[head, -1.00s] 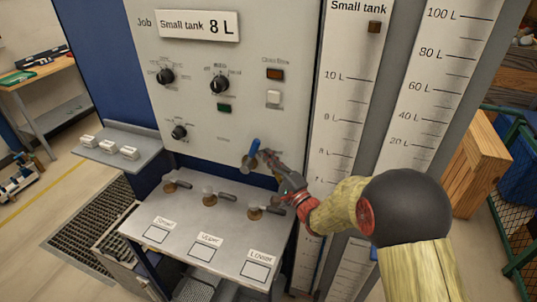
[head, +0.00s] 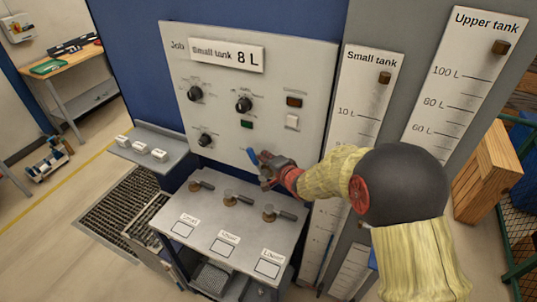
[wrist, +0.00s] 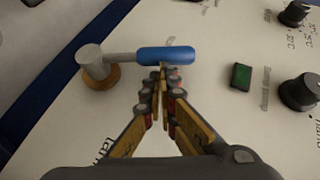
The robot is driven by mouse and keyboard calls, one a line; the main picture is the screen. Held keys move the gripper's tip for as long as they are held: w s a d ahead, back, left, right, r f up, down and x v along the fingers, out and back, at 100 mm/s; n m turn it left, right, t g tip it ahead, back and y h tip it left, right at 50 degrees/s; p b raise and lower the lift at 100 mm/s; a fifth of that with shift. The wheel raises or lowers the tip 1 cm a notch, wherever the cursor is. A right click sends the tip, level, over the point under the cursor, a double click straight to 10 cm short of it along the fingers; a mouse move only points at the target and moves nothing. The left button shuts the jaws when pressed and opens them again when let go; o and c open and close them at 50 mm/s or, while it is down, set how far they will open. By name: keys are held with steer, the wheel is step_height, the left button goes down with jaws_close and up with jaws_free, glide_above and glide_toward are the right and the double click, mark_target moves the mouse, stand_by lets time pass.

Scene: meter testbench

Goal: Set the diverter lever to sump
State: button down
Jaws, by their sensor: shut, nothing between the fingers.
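The diverter lever has a blue handle (head: 252,156) and sits low on the pale panel. In the head view its handle leans up and to the left, and its hub is hidden behind my gripper (head: 267,168). In the wrist view the blue handle (wrist: 166,55) extends right from a grey hub (wrist: 90,62) on a brass-coloured base. My gripper (wrist: 163,72) is shut and empty, with its fingertips at the long side of the handle, touching or very close. I cannot read any sump marking.
Below stands a metal bench (head: 205,215) with several valve handles. Tank gauges (head: 365,105) stand right of the panel. A shelf with white blocks (head: 140,148) is at left.

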steer(key=shift+w+a, duration=0.15)
steer(key=shift+a, duration=0.2)
steer(key=shift+p, duration=0.3)
